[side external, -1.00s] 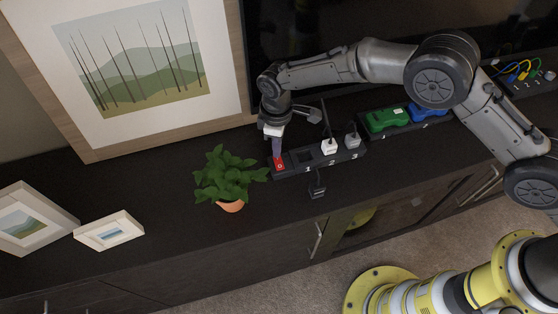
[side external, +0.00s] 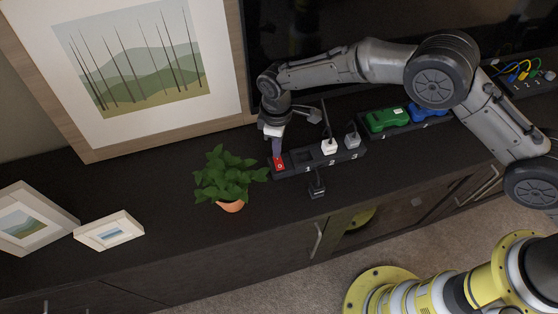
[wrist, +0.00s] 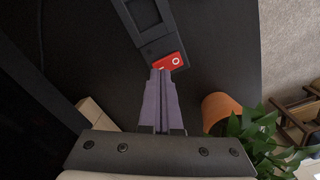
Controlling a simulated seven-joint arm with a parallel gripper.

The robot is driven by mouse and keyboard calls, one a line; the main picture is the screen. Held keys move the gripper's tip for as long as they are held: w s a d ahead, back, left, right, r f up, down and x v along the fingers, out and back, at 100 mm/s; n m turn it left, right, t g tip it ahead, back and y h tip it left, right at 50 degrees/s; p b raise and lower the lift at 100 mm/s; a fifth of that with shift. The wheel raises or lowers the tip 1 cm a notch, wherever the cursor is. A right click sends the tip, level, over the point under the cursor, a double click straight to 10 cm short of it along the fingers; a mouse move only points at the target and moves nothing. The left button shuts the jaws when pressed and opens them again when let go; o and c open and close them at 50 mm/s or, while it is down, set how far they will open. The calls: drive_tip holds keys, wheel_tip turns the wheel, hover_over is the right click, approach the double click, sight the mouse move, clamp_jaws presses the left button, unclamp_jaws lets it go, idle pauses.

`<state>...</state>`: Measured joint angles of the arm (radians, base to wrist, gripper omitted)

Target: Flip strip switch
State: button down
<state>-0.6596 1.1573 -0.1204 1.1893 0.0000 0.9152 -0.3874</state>
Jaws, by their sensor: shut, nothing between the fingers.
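The dark power strip (side external: 292,168) lies on the cabinet top, with sockets marked 1, 2 and 3. Its red rocker switch (side external: 280,164) is at the left end; in the wrist view the switch (wrist: 174,61) shows a white ring mark on its far half. My gripper (side external: 277,154) is shut and empty, pointing down at the switch. In the wrist view my purple fingertips (wrist: 162,73) are at the switch's near edge and cover part of it. I cannot tell whether they touch it or which way the rocker is tilted.
A white plug (side external: 329,147) and a grey plug (side external: 352,140) sit in the strip. A black plug (side external: 317,189) lies in front of it. A potted plant (side external: 230,180) stands close left of my gripper. A large framed picture (side external: 140,60) leans behind.

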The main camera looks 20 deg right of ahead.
drive_tip(key=shift+f, duration=1.05)
idle(0.4)
drive_tip(key=shift+r, duration=3.6)
